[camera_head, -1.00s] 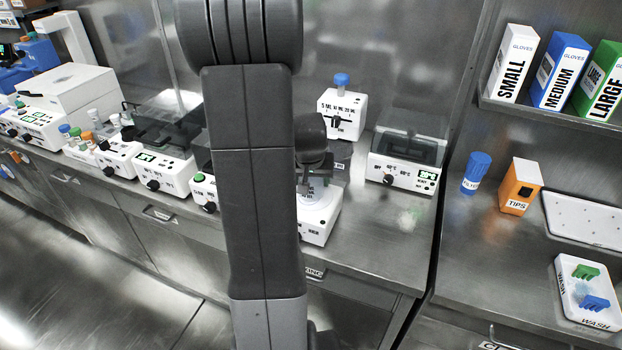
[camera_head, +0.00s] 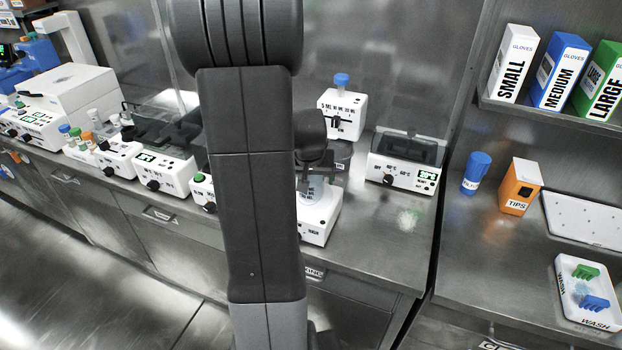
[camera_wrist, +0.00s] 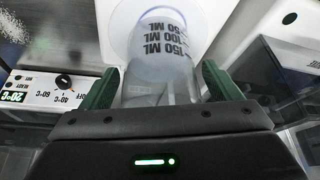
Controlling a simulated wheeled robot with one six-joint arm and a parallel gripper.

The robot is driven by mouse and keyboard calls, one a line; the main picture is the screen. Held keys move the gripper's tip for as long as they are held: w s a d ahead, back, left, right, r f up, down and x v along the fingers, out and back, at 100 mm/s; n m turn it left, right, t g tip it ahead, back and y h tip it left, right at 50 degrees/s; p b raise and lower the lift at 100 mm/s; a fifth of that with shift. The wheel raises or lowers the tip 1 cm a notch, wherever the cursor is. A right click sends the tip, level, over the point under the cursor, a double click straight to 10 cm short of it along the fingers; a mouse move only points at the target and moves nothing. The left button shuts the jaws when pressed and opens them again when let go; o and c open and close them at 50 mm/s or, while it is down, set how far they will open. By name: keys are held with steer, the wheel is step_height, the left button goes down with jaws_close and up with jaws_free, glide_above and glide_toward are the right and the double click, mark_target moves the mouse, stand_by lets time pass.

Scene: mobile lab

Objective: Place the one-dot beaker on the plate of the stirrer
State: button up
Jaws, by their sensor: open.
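The clear beaker (camera_wrist: 165,45), with dark ML markings, stands upright over the pale round plate (camera_wrist: 115,22) of the stirrer and looks to rest on it. No dot mark shows. The white stirrer (camera_head: 318,232) is partly hidden behind my arm in the head view, where the beaker (camera_head: 317,188) shows small on top. My gripper (camera_wrist: 157,88) has its green fingers on either side of the beaker, open. Whether a finger still touches the glass I cannot tell.
A white device with a dial and 20°C display (camera_wrist: 45,92) is beside the stirrer in the wrist view.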

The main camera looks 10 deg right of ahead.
steer(key=v, duration=1.1)
